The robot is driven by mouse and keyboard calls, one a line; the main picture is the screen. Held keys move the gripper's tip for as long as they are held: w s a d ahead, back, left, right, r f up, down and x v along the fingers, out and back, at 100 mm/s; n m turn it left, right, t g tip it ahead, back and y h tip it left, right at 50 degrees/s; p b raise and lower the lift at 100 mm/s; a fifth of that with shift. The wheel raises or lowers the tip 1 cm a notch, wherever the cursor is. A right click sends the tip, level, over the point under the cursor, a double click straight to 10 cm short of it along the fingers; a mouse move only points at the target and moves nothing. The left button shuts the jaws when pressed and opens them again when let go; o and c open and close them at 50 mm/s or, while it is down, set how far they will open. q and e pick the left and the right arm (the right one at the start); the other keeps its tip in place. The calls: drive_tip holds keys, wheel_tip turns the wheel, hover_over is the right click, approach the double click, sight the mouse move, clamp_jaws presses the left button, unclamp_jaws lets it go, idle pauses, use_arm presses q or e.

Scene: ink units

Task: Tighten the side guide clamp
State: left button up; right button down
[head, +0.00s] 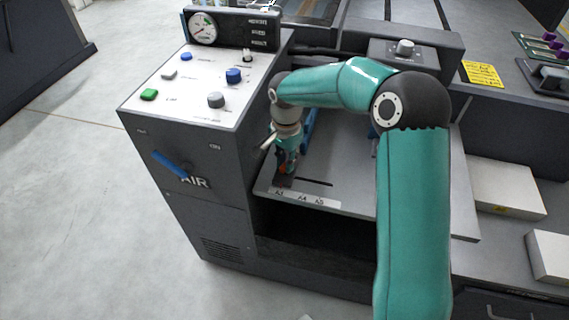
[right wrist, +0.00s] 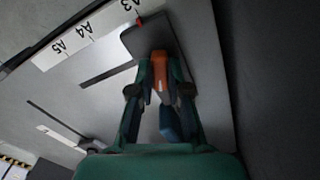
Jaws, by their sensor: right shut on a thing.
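My right gripper (head: 287,165) is low over the left part of the grey feed plate (head: 345,187). In the right wrist view its two fingers (right wrist: 160,90) are shut on the orange clamp lever (right wrist: 160,68) of the side guide. The guide's dark block (right wrist: 148,38) lies on the plate, with a small red pointer (right wrist: 139,21) at the A3 mark of the white size scale (right wrist: 85,36). A dark blue part (right wrist: 171,122) shows between the fingers. In the head view my gripper mostly hides the clamp. My left gripper is not in view.
Left of the plate stands a control panel (head: 190,88) with buttons, a gauge (head: 203,28) and a blue AIR lever (head: 170,163). A grey knob (head: 404,47) sits behind my arm. White paper stacks (head: 508,188) lie at the right. A dark wall (right wrist: 275,90) is close beside my gripper.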

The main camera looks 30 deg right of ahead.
drive_tip(key=shift+m, duration=0.7)
drive_tip(key=c, duration=1.1)
unclamp_jaws()
wheel_tip(320, 180, up, 12)
